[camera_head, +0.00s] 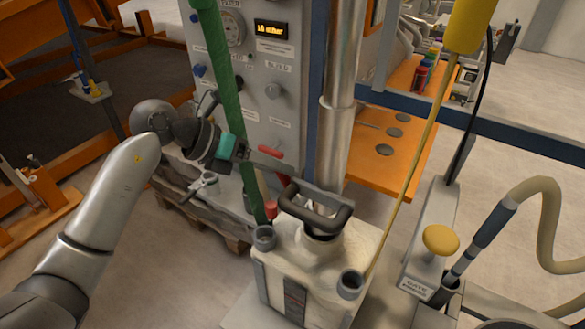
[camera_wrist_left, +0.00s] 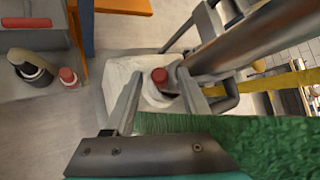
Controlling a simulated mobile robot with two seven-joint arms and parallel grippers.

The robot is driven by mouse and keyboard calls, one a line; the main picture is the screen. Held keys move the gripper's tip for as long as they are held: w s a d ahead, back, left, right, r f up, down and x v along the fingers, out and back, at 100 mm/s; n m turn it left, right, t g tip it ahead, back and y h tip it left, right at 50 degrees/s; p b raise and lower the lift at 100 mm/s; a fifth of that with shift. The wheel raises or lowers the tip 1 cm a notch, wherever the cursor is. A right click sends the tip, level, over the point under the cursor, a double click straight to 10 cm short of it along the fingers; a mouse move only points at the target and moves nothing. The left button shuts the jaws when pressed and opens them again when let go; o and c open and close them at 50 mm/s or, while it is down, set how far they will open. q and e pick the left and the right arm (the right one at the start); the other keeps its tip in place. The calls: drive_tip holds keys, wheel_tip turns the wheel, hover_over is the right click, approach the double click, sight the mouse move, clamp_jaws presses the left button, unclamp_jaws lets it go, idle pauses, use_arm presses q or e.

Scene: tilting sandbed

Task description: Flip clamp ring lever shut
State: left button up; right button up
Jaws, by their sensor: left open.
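A red-tipped lever (camera_head: 271,209) shows left of the dark handle in the head view. In the left wrist view a red knob (camera_wrist_left: 160,76) stands end-on on a pale round part, between my finger lines. I cannot tell whether it is the same lever. The clamp ring area (camera_head: 321,232) is at the foot of the metal pipe, on the white container (camera_head: 282,262), partly hidden by the handle (camera_head: 316,207). My left gripper (camera_head: 280,170) is open, above and left of the handle, with nothing visibly held. It also shows in the left wrist view (camera_wrist_left: 160,97).
A green strap (camera_head: 227,100) runs close beside my left gripper. The metal pipe (camera_head: 342,110) rises just to its right. A control panel (camera_head: 262,75) with a red lever (camera_head: 270,151) stands behind. A yellow strap (camera_head: 418,150) and hose (camera_head: 540,205) are at right.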

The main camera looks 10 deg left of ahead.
use_arm(q)
drive_tip(key=shift+p+x, duration=0.35)
drive_tip(key=shift+x, duration=2.25)
drive_tip(key=shift+c, duration=0.4)
clamp_jaws()
drive_tip(key=shift+r, duration=0.1)
